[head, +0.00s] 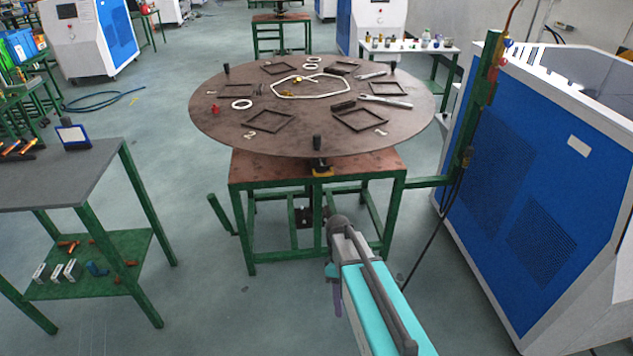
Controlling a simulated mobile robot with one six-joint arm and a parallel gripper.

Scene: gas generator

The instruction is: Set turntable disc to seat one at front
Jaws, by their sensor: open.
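The round brown turntable disc (310,110) lies level on a green-legged table (300,166). Several dark square frames sit on it. The front right frame (360,119) has a small pale mark beside it that looks like a 1. The front left frame (268,126) has one that looks like a 2. A black upright knob (317,143) stands at the disc's front edge between them; others stand at the back left and back right. A black and yellow part shows just below the front rim. My arm reaches up from the bottom toward the table; its gripper is not visible.
A grey-topped bench (60,175) stands at the left. A large blue and white machine (540,170) is close on the right. A green post (478,110) stands near the disc's right side. Open floor lies between the bench and table.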

